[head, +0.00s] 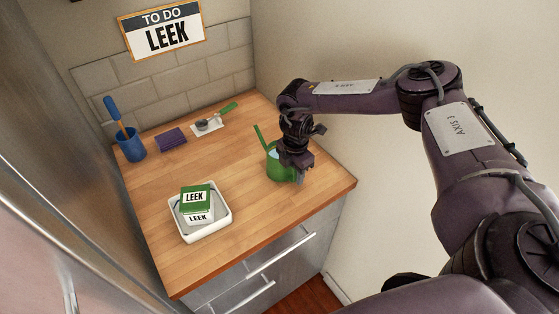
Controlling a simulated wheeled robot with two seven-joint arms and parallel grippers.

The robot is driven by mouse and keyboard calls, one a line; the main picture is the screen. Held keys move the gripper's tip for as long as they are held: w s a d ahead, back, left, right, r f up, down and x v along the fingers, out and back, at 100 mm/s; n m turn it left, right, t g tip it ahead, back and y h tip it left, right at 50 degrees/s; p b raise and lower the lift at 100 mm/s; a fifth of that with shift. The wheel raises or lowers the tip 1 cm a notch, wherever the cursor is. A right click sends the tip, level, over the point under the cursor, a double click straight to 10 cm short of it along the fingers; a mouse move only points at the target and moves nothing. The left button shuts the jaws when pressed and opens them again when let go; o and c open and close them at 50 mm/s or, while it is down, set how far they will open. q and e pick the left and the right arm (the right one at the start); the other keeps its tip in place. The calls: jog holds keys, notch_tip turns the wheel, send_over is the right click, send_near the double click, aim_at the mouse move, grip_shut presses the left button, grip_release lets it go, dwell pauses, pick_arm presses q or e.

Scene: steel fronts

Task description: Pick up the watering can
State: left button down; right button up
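The green watering can (278,170) stands on the wooden counter near its right end, with its thin spout pointing up and to the left. My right gripper (296,172) is over the right side of the can, at its upper part, and covers some of it. The fingers are dark and small here, so I cannot tell whether they are open or shut, or whether they touch the can. My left gripper is not in view.
A white tray (225,228) holds a green and white box marked LEEK (195,201). A blue cup (133,149), a purple cloth (171,140) and a green-handled tool (222,114) lie farther back. Steel surfaces rise at the left, a wall at the right.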

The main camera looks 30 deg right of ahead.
grip_shut()
jog(key=shift+w, duration=0.1)
jog(key=shift+r, duration=0.3)
